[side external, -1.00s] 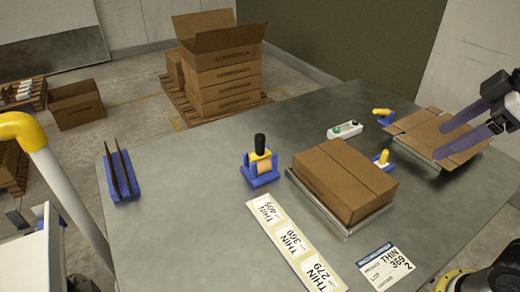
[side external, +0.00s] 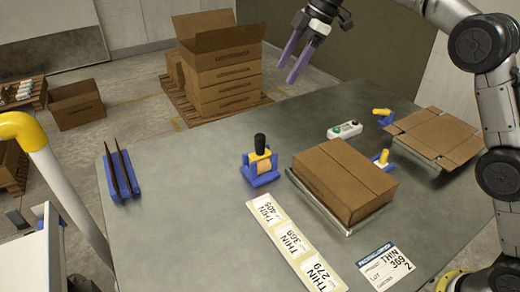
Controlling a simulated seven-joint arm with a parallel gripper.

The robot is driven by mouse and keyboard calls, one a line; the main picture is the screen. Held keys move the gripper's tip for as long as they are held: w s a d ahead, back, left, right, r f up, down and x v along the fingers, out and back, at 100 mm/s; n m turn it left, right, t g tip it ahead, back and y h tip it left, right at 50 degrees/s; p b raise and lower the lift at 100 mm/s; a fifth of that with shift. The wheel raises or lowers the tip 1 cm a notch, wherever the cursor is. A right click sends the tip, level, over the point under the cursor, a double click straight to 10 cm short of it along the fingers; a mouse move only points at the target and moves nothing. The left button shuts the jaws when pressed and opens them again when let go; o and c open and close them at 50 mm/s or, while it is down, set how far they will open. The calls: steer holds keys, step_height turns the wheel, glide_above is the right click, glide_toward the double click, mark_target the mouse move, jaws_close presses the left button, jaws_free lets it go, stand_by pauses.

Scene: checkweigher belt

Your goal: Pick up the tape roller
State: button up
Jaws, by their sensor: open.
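The tape roller (side external: 261,168) stands upright on the grey table, left of the closed carton. It has a black handle on top, a yellow part, a tan tape roll and a blue base. My gripper (side external: 287,73) has two purple fingers, which are spread apart with nothing between them. It hangs high over the back of the table, up and to the right of the roller in the picture, well apart from it.
A closed carton (side external: 345,180) sits on a metal plate right of the roller. A flattened carton (side external: 437,135), a button box (side external: 345,130) and a blue rack (side external: 122,176) stand around. Printed label strips (side external: 291,243) lie in front.

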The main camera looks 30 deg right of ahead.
steer(key=g, duration=0.2)
glide_toward(264, 135)
steer(key=x, duration=0.6)
steer(key=shift+w+a+f, duration=0.2)
steer(key=shift+w+f, duration=0.05)
steer(key=shift+w, duration=0.15)
steer(key=x, duration=0.5)
steer(key=shift+s+d+f, duration=0.1)
steer(key=shift+s+f, duration=0.05)
steer(key=shift+s, duration=0.25)
steer(key=shift+w+a+f, duration=0.1)
steer(key=shift+a+f, duration=0.15)
steer(key=shift+f, duration=0.3)
jaws_close()
